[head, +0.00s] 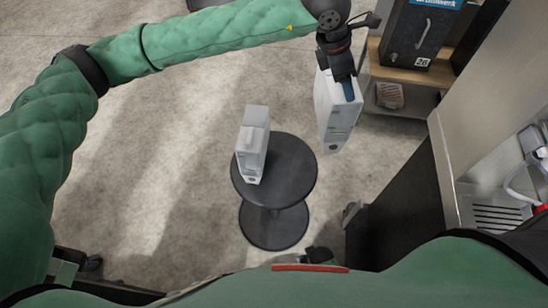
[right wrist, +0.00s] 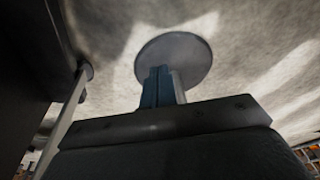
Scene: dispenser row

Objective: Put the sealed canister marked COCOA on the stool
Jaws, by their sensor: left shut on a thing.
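My left gripper (head: 344,78) is shut on a white box-shaped canister (head: 336,122) and holds it in the air, to the right of the stool. Small dark marks show low on its face; I cannot read a name. The stool (head: 300,178) is dark and round-topped, on a single post. A second pale canister (head: 254,145) stands upright at the left of its seat; its name is also unreadable. In the right wrist view my right gripper's blue fingers (right wrist: 160,86) are close together with nothing seen between them. Behind them is a grey disc of the stool (right wrist: 175,50).
A dark machine (head: 416,38) with a label 26 stands on a wooden-topped shelf (head: 400,73) at the top right. A counter with a drip grate (head: 496,217) runs along the right. Open floor (head: 150,160) lies left of the stool.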

